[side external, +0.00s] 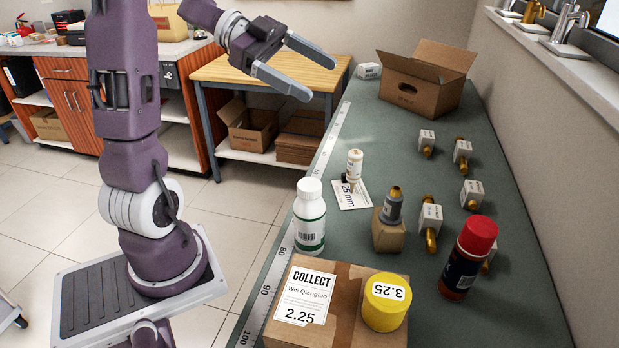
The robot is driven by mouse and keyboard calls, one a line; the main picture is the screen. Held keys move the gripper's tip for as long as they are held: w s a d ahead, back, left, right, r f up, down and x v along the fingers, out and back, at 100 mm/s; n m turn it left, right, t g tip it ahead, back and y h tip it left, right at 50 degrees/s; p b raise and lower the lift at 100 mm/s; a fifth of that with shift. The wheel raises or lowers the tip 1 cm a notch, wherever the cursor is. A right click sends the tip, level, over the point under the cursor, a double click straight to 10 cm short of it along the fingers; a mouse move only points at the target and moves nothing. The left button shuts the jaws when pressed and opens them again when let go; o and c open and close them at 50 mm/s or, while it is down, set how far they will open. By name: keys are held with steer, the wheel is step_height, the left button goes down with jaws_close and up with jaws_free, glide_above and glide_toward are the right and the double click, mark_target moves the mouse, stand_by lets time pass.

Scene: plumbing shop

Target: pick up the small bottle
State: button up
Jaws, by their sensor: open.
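A small white bottle (354,165) with a pale label stands upright by a white card marked 25 mm (350,195), near the left edge of the green counter. A larger white bottle (310,222) with a green band and a barcode label stands upright nearer the camera. My gripper (318,78) is open and empty, its two grey fingers pointing right and down. It is up at the top middle of the picture, apart from both bottles.
A carton (305,335) with a COLLECT label bears a yellow roll (386,302). A red-capped can (468,258), a grey brass-topped piece on a small block (388,236) and several tagged brass fittings stand to the right. An open box (425,85) is at the back.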

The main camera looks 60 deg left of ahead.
steer(key=s+f+g+h, duration=0.2)
steer(key=s+f+g, duration=0.1)
steer(key=s, duration=0.3)
glide_toward(322, 227)
steer(key=f, duration=0.1)
steer(key=x, duration=0.6)
steer(key=shift+w+d+r, duration=0.1)
steer(key=shift+d+r, duration=0.1)
steer(key=shift+r, duration=0.05)
jaws_close()
